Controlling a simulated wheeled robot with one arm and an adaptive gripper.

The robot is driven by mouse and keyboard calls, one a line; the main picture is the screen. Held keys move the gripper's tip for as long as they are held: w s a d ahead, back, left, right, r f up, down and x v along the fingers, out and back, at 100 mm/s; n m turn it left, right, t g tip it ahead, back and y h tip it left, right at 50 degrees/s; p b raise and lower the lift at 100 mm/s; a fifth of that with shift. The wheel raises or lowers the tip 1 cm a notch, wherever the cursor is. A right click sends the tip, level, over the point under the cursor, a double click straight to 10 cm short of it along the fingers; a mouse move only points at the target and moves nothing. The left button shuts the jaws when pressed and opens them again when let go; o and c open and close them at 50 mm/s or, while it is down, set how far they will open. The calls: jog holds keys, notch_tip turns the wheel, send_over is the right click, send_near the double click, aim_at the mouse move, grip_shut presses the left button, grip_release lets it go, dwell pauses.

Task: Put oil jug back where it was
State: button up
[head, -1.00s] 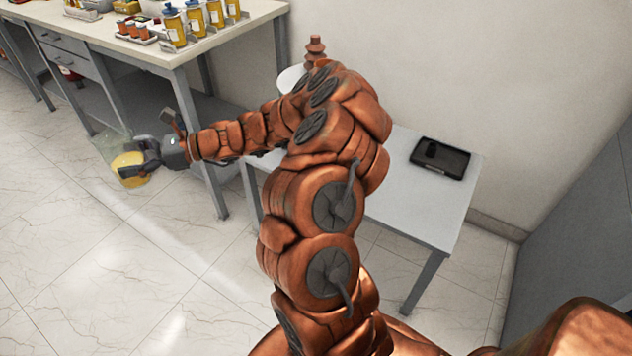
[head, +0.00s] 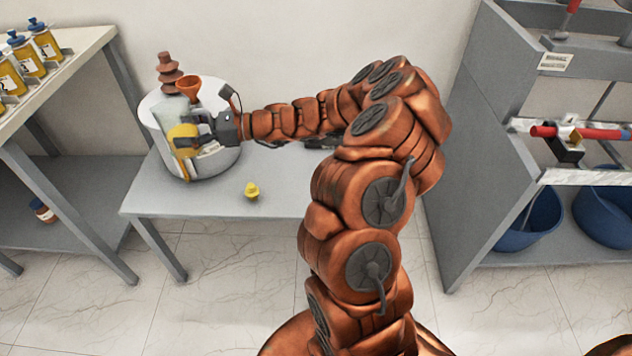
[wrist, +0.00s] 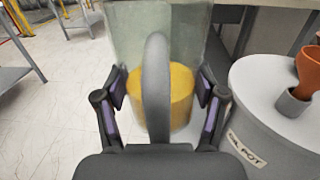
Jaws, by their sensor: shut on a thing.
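My gripper (head: 205,132) is shut on the oil jug (head: 181,140), a clear vessel with yellow oil in its lower part. In the wrist view, the jug (wrist: 180,95) stands upright between the two fingers (wrist: 160,95), its grey handle towards me. The jug is held in the air beside the white oil pot (head: 212,165), overlapping its front left in the head view. In the wrist view the pot (wrist: 275,120) is close on the right, with an orange funnel (wrist: 309,68) in its top. I cannot tell whether jug and pot touch.
The pot stands on a grey table (head: 200,202) with a small yellow object (head: 252,191). A brown ribbed bushing (head: 169,72) rises by the pot. A workbench (head: 70,60) with several yellow bottles is at left. A grey shelf unit (head: 470,150) with blue bins is at right.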

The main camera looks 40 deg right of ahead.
jog(key=s+d+f+m+t+h+b, duration=0.1)
jog(key=s+d+f+t+b, duration=0.1)
jog(key=s+d+f+b, duration=2)
jog(key=w+d+b, duration=0.1)
jog(key=w+b, duration=0.1)
jog(key=w, duration=0.3)
jog(key=w+d+f+b, duration=0.1)
jog(key=w+b, duration=0.1)
jog(key=w, duration=0.3)
jog(key=w+d+f+b, duration=0.1)
jog(key=w+b, duration=0.1)
jog(key=w, duration=0.3)
jog(key=shift+w+d+f, duration=0.1)
jog(key=shift+w+f, duration=0.1)
jog(key=shift+w+d+b, duration=0.25)
jog(key=shift+w+b, duration=0.1)
jog(key=shift+w, duration=0.5)
notch_tip(320, 180, down, 3)
jog(key=shift+f+b, duration=0.2)
jog(key=shift+b, duration=0.95)
jog(key=shift+r, duration=0.1)
jog(key=o, duration=1.5)
jog(key=shift+f, duration=0.2)
